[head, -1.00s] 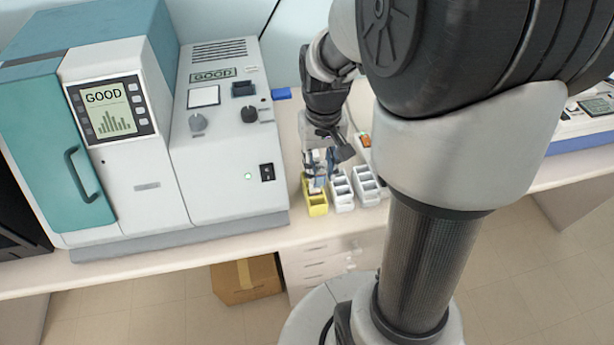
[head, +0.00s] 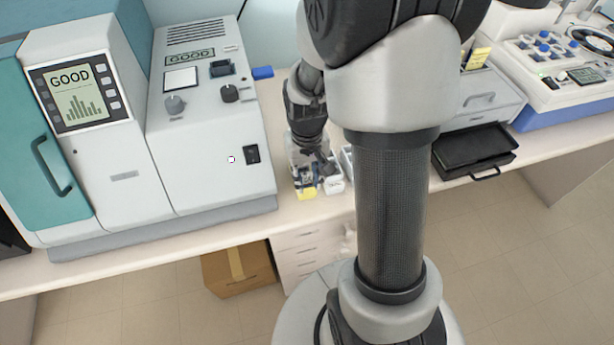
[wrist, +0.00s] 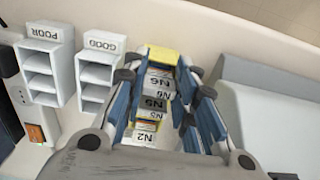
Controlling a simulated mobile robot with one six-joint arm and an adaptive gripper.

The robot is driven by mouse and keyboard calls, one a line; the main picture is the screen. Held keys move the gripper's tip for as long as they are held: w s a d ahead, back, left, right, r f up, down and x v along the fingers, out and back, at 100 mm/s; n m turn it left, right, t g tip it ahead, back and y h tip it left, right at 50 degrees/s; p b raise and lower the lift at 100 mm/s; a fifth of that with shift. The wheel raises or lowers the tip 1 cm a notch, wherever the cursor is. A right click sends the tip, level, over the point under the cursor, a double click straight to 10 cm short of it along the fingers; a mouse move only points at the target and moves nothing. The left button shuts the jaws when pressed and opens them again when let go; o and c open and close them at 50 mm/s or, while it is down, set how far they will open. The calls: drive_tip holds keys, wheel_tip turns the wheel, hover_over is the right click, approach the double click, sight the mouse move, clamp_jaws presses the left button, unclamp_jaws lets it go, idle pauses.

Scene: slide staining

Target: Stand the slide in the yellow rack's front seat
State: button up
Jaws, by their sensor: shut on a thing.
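The yellow rack (head: 305,193) stands on the bench right of the large analyser. In the wrist view its yellow end (wrist: 163,54) shows beyond my fingers. My gripper (head: 306,172) is low over the rack, pointing down. In the wrist view my gripper (wrist: 160,92) has its blue-grey fingers on both sides of a row of labelled slides (wrist: 155,102), with labels such as N6, N5 and N2. It is shut on a slide; I cannot tell which label belongs to the held one. The slide's lower edge and its contact with the seat are hidden.
White racks marked POOR (wrist: 40,75) and GOOD (wrist: 95,75) stand close beside the yellow rack. An orange item (wrist: 37,133) lies near them. The analyser (head: 205,140) borders the other side. A black tray (head: 475,150) is farther right.

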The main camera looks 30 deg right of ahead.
drive_tip(key=shift+f, duration=0.2)
drive_tip(key=o, duration=1.1)
drive_tip(key=shift+c, duration=0.2)
drive_tip(key=shift+r, duration=0.1)
wheel_tip(320, 180, up, 12)
drive_tip(key=p, duration=0.4)
drive_tip(key=s+a+r+n+t, duration=0.3)
drive_tip(key=s+a+r+t, duration=0.1)
drive_tip(key=s+a+r, duration=0.6)
drive_tip(key=s+r, duration=0.3)
drive_tip(key=shift+s+a+t, duration=0.3)
drive_tip(key=shift+a, duration=0.05)
